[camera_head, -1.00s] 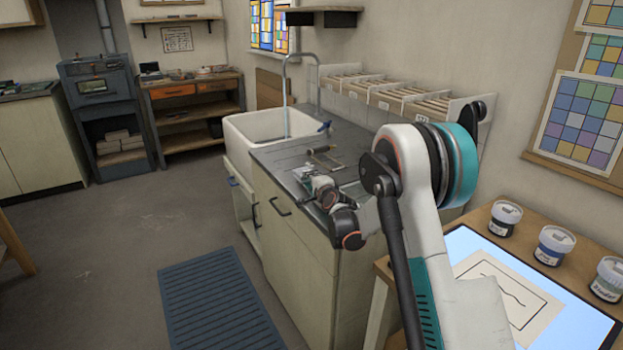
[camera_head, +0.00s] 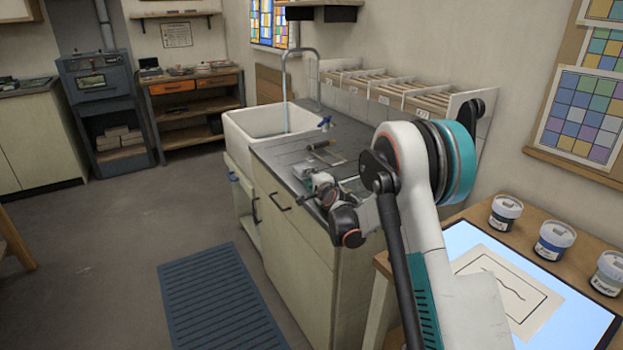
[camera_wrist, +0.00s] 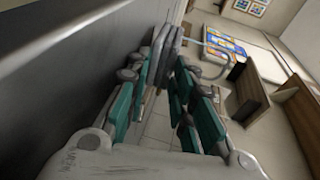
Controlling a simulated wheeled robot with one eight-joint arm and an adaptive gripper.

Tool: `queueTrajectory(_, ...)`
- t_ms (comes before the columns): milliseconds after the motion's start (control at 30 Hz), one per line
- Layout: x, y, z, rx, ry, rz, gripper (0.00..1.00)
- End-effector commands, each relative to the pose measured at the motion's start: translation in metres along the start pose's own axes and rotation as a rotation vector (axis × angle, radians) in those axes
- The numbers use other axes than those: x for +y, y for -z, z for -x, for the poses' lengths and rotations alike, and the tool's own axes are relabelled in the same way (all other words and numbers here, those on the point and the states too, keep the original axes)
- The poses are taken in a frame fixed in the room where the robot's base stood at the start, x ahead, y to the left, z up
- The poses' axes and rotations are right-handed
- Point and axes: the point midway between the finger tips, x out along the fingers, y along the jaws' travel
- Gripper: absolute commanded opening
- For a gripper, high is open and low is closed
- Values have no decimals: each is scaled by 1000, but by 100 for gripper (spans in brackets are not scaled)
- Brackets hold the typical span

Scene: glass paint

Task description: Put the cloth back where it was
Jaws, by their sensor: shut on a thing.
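My gripper (camera_head: 310,174) is low over the dark worktop, at its front edge and short of the sink. In the wrist view my gripper (camera_wrist: 170,45) has its fingers drawn together at the tips. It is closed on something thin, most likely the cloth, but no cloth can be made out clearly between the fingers. The worktop (camera_head: 283,157) carries a flat, pale rectangular piece and a short dark tool (camera_head: 319,145) just beyond the gripper. My wrist and arm hide the near part of the worktop.
A white sink (camera_head: 240,130) with a tall tap stands beyond the worktop. A slotted rack (camera_head: 400,90) runs along the wall. A lit panel (camera_head: 590,325) with a drawing and paint jars (camera_head: 553,245) is at the right. The floor by the blue mat (camera_head: 220,300) is open.

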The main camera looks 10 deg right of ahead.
Motion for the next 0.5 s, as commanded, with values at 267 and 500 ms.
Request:
queueTrajectory(267, 5, -1, 0, -2, -3, 1, 0)
queueTrajectory(500, 6, -1, 0, -4, -5, 2, 29)
